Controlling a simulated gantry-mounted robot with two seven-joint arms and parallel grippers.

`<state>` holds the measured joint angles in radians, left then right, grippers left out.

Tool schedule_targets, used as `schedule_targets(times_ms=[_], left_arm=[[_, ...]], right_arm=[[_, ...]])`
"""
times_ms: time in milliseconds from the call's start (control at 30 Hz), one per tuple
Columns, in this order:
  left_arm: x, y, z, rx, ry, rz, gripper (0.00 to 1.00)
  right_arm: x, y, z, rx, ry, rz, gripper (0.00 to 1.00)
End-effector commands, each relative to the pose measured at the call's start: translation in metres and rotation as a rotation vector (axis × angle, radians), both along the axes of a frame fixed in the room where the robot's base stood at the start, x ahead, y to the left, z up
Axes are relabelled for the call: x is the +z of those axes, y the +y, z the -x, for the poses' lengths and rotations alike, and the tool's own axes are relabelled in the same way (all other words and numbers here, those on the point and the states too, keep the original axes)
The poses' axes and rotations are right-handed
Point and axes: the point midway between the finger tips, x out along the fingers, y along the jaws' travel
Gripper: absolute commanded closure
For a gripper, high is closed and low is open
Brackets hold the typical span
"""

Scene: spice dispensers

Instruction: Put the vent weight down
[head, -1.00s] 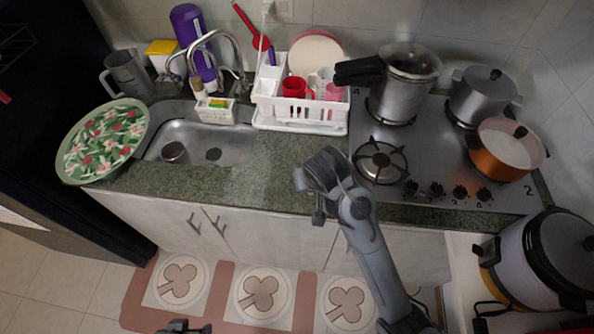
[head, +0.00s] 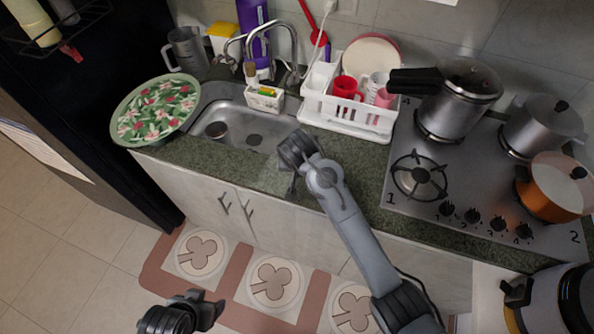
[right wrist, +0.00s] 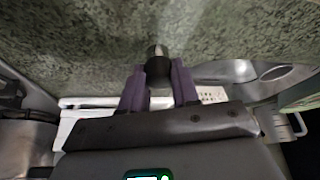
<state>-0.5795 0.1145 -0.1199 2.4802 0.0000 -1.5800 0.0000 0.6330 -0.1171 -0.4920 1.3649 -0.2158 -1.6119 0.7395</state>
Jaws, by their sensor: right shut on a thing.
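The vent weight (right wrist: 157,64), a small dark piece with a metallic top, is held between the purple fingertips of my right gripper (right wrist: 158,88) in the right wrist view. In the head view my right gripper (head: 289,180) is over the front of the green stone counter, just right of the sink; the weight is too small to make out there. I cannot tell whether the weight touches the counter. The pressure cooker (head: 457,108) stands on the stove's back left burner. My left gripper (head: 212,312) is low, in front of the cabinets; its jaw opening is unclear.
The counter (head: 350,163) has bare room between the sink (head: 233,122) and stove (head: 410,208). A white dish rack (head: 345,122) stands behind. A floral tray (head: 155,112) lies left of the sink. An orange pot (head: 552,190) is on the stove's right.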

Motion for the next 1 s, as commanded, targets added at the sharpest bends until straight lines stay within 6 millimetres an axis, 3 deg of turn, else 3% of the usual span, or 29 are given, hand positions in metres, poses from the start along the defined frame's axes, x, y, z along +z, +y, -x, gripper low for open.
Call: schedule_targets(times_ms=[233, 533, 967, 1000], left_arm=[[0.004, 0.002, 0.000, -0.006, 0.000, -0.008, 0.34], [0.013, 0.003, 0.000, -0.007, 0.000, -0.011, 0.34], [0.012, 0.000, 0.000, 0.000, 0.000, 0.000, 0.34], [0.013, 0.000, 0.000, 0.001, 0.000, 0.001, 0.34]], right_arm=[[-0.010, 0.004, -0.003, -0.002, 0.002, 0.001, 0.97], [-0.042, 0.004, -0.003, -0.001, 0.001, 0.002, 0.97], [-0.048, 0.004, -0.003, -0.001, 0.000, 0.001, 0.97], [-0.047, 0.004, -0.003, -0.001, 0.000, 0.001, 0.66]])
